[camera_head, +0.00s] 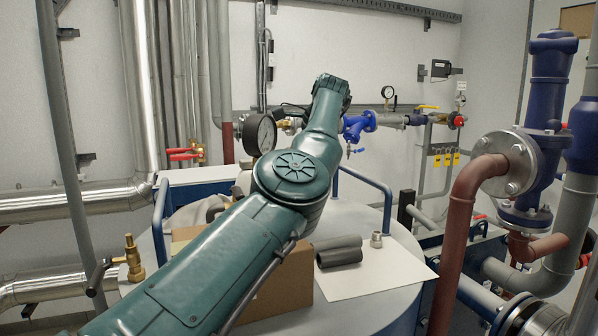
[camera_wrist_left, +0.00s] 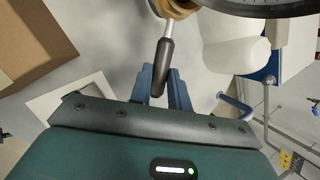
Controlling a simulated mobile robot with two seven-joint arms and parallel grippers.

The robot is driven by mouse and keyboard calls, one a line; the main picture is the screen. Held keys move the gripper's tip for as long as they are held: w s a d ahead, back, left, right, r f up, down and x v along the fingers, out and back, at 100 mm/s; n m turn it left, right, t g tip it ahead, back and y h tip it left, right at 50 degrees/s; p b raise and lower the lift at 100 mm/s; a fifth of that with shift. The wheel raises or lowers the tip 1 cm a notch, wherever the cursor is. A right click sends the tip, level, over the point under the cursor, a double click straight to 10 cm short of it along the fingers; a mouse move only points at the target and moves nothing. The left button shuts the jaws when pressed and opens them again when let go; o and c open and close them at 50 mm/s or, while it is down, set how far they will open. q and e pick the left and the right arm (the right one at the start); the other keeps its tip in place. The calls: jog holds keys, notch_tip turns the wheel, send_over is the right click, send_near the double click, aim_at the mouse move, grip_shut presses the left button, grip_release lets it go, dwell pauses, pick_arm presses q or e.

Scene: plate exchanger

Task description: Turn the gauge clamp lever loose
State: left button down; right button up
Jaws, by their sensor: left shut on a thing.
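The pressure gauge (camera_head: 259,134) stands behind my left arm in the head view, with a dark rim and a pale dial. Its rim (camera_wrist_left: 260,9) crosses the top of the left wrist view. A dark clamp lever (camera_wrist_left: 163,66) hangs below a brass fitting (camera_wrist_left: 178,6) beside the gauge. My left gripper (camera_wrist_left: 162,83) has its blue fingers shut on the lower end of this lever. In the head view my green arm hides the lever and these fingers. My right gripper is in neither view.
The round tank top carries a cardboard box (camera_head: 288,284), a white sheet (camera_head: 395,272), dark pipe sleeves (camera_head: 338,251) and a small metal fitting (camera_head: 376,239). A brass valve (camera_head: 132,262) stands at left. Blue rails (camera_head: 366,183) edge the tank. Large red and blue pipework (camera_head: 465,200) blocks the right.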

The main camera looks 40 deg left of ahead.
pick_arm(q)
jog(key=shift+r, duration=0.1)
jog(key=c, duration=1.3)
grip_release()
